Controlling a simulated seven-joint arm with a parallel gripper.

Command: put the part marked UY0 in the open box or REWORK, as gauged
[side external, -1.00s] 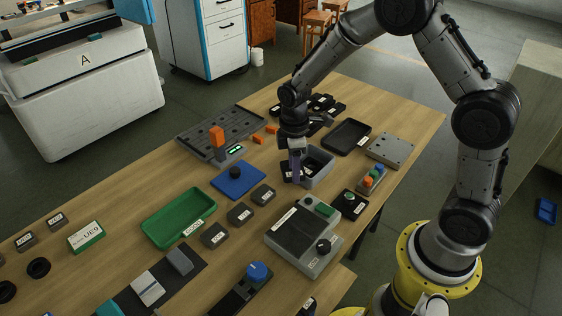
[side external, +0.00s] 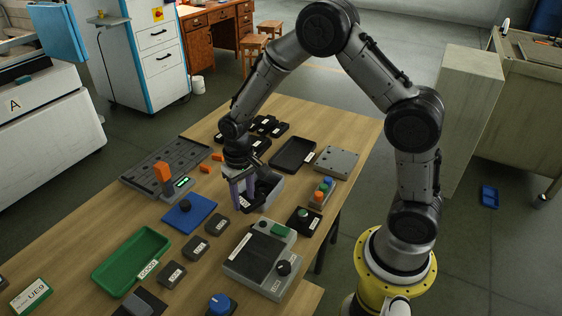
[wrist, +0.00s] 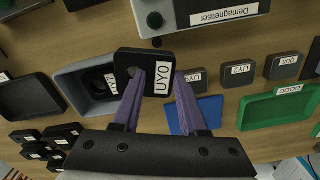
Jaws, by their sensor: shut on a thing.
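My gripper (wrist: 160,100) is shut on a black part (wrist: 125,62) with a round hole and a white label reading UY0. The part lies between the two purple fingers, raised above the table. In the side view my gripper (side external: 243,192) is at the near left of the open grey box (side external: 270,198), and its fingers partly hide the box. The grey box (wrist: 70,80) is behind the held part in the wrist view, with a dark labelled piece inside. The green tray (side external: 103,275) is marked GOOD. No REWORK label is readable.
A black tray (side external: 311,148) and several black labelled pieces (side external: 280,128) lie beyond the box. A blue plate (side external: 178,217), small labelled dark blocks (side external: 195,249) and the demagnetiser (side external: 250,263) stand nearer. A button box (side external: 320,194) is to the right.

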